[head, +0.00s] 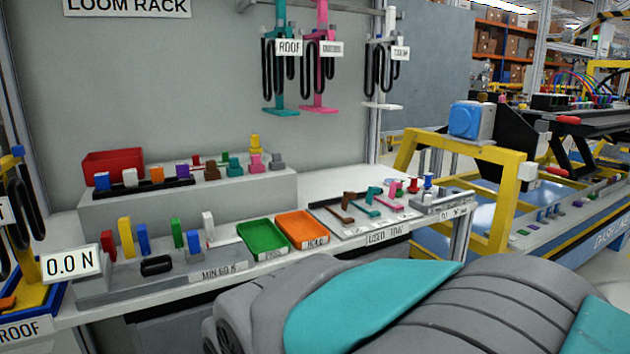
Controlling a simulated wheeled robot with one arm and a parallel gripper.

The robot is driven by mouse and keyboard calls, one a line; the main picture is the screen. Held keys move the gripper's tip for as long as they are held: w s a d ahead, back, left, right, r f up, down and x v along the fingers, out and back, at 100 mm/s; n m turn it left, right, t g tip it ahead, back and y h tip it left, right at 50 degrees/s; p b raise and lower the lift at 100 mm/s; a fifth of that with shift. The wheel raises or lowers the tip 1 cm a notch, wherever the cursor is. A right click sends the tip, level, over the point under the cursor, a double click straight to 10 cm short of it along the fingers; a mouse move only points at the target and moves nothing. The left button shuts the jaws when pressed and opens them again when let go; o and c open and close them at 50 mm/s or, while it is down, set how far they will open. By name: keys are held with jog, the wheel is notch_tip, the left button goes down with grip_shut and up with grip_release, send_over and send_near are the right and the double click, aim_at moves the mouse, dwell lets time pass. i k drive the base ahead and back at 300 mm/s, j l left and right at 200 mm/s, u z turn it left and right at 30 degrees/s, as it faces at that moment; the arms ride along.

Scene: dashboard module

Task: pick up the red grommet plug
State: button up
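Several small red things are in view, and I cannot tell for certain which is the grommet plug. A small red plug-like piece (414,185) stands upright near the right end of the bench, beside a blue-and-white one (428,183). Another small red piece (196,160) sits on the raised grey shelf, among coloured parts. A red upright block (108,243) stands at the left front. My grey and teal arm fills the lower right, apart from the small red pieces. My gripper is not in view.
A green tray (262,252) and an orange tray (320,244) lie on the white bench. Brown and teal tools (350,195) lie to their right. A red bin (113,153) stands on the shelf. Black looms (278,68) hang above. A yellow frame (510,190) stands right.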

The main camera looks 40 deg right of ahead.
aim_at(412, 189)
jog(key=z, duration=1.75)
